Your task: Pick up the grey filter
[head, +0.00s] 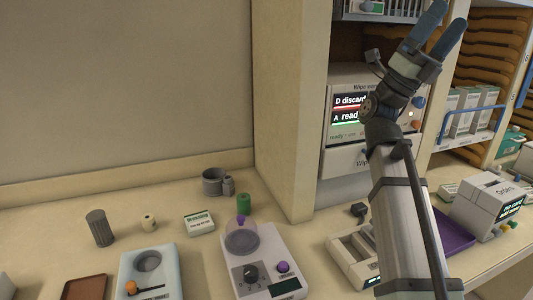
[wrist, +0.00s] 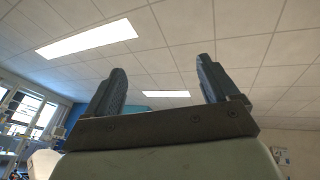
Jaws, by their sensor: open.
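A grey ribbed cylinder (head: 100,228), which looks like the grey filter, stands upright on the counter at the left in the head view. A second grey item (head: 213,182), a round cup-like thing with a smaller piece at its side, stands further back near the wall. My gripper (head: 445,24) is raised high at the upper right, far from both. In the wrist view its two fingers (wrist: 160,75) are apart with nothing between them, pointing towards the ceiling.
A small cream spool (head: 149,222) and a labelled box (head: 199,222) stand near the cylinder. A pale blue device (head: 150,275), a brown tray (head: 85,288) and a white device with a clear dome (head: 262,262) line the front. A cabinet panel (head: 290,110) rises mid-view.

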